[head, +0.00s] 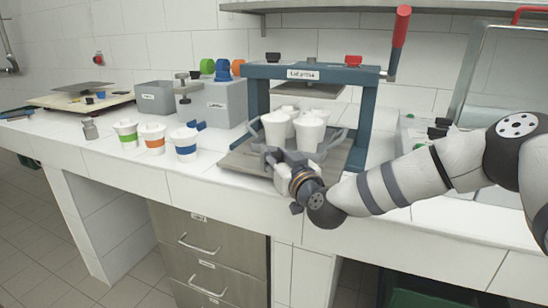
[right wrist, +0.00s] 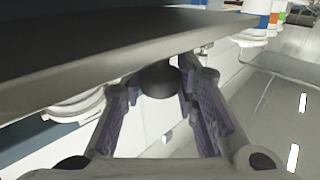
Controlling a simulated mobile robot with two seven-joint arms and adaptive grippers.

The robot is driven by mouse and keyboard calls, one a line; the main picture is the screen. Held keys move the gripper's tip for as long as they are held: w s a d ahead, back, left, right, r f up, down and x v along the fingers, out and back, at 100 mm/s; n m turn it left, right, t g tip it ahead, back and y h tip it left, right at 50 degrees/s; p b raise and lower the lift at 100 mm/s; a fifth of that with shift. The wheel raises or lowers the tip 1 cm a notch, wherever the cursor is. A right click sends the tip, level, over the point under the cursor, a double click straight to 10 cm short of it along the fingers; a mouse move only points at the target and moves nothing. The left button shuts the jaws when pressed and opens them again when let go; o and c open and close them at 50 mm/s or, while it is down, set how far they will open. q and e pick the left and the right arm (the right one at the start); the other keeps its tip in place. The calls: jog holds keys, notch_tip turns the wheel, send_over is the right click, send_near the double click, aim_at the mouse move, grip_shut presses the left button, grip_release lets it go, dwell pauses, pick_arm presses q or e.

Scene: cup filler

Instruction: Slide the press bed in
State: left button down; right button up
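The press bed (head: 246,160) is a flat grey plate at the foot of the blue press frame (head: 362,128), jutting out toward the front. White cups (head: 311,133) stand on it in a group. In the right wrist view the bed is the dark slab (right wrist: 120,55) across the top, with a dark round knob (right wrist: 157,80) below it. My right gripper (head: 294,160) is at the bed's front edge. Its fingers (right wrist: 160,95) are spread, with the knob between or just beyond the tips; contact is unclear. My left gripper is out of view.
A red-handled lever (head: 399,42) rises at the press's right. Cups with green, orange and blue bands (head: 185,144) stand left on the white counter (head: 120,170). Grey bins (head: 225,103) stand behind them. Drawers (head: 205,248) lie below the counter edge.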

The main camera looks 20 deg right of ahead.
jog(key=shift+o, duration=1.3)
jog(key=s+d, duration=0.1)
jog(key=s, duration=1.1)
jog(key=shift+d, duration=0.15)
